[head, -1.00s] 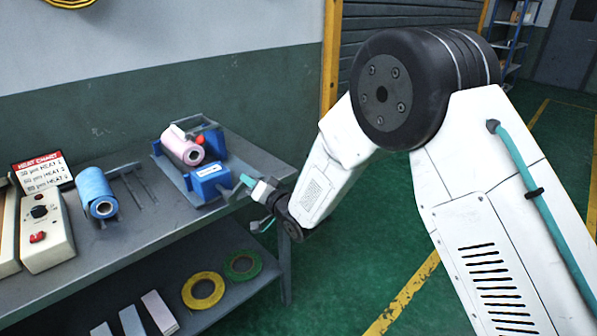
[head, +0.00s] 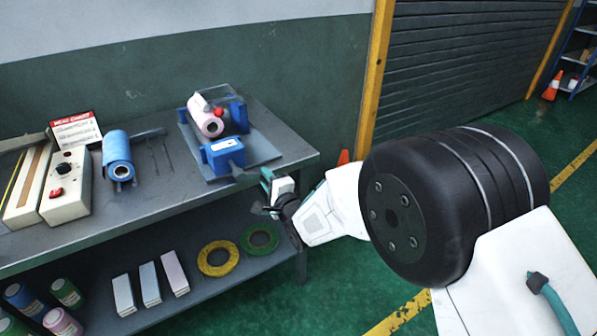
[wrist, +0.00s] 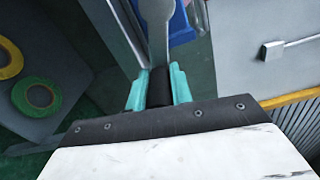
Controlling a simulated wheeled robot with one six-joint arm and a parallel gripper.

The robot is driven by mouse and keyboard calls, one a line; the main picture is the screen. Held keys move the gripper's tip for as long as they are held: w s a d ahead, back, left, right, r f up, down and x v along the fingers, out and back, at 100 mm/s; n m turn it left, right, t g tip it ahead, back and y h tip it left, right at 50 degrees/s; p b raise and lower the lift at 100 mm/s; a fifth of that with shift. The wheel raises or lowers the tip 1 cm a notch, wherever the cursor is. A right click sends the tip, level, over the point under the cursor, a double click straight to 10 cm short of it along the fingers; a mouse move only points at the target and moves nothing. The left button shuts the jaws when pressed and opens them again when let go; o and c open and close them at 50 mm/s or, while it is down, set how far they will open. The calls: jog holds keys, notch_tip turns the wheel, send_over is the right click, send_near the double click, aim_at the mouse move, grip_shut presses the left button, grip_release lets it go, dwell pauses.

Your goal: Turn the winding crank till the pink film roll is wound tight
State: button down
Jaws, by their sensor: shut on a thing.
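The pink film roll (head: 207,122) sits in a blue and grey winding stand (head: 222,152) on the bench, with a red knob above it. My gripper (head: 268,184) is beside the bench's right end, just right of and below the stand. In the wrist view my gripper (wrist: 158,90) has its teal fingers shut on the black handle of the winding crank (wrist: 160,86). The crank's grey arm (wrist: 157,35) runs up from the handle toward a blue part of the stand. In the head view the handle is too small to make out.
A blue roll (head: 117,158), a control box (head: 66,187) and a heat chart (head: 75,130) stand left on the bench. Yellow (head: 218,258) and green (head: 260,239) tape rolls lie on the lower shelf.

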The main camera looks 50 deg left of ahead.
jog(key=shift+s+f+m, duration=0.25)
jog(key=shift+f+m, duration=0.3)
jog(key=shift+m, duration=0.35)
jog(key=shift+s+f, duration=0.1)
jog(key=c, duration=1.3)
grip_release()
jog(key=shift+a, duration=0.1)
jog(key=shift+o, duration=0.2)
jog(key=v, duration=0.8)
